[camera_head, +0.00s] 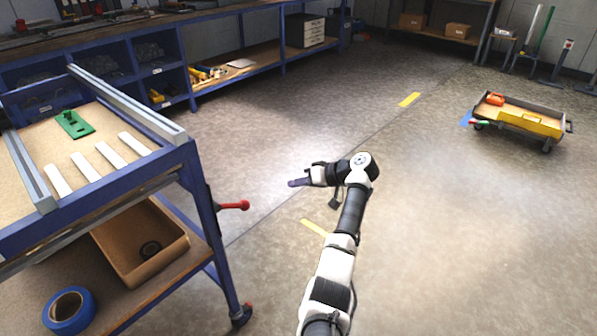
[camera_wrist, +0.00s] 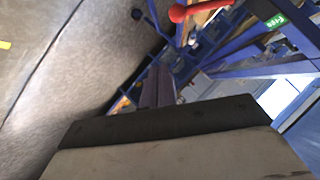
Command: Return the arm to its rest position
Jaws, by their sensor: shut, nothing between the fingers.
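My arm reaches up from the bottom of the head view over open floor and bends left at its top joint. My gripper (camera_head: 291,184) points left, clear of the blue-framed workbench (camera_head: 174,150). Its purple-grey fingers lie close together, shut and empty, and touch nothing. In the wrist view the gripper fingers (camera_wrist: 157,88) show at the middle, side by side, beyond the dark edge of my wrist. The red-knobbed handle (camera_head: 234,206) of the workbench is a little left of and below the gripper; it also shows in the wrist view (camera_wrist: 195,9).
The workbench holds a green part (camera_head: 75,124) and several white strips (camera_head: 96,162). On its lower shelf are an open cardboard box (camera_head: 172,262) and blue tape (camera_head: 68,310). A cart (camera_head: 520,117) stands far right. Floor (camera_head: 470,240) right of my arm is free.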

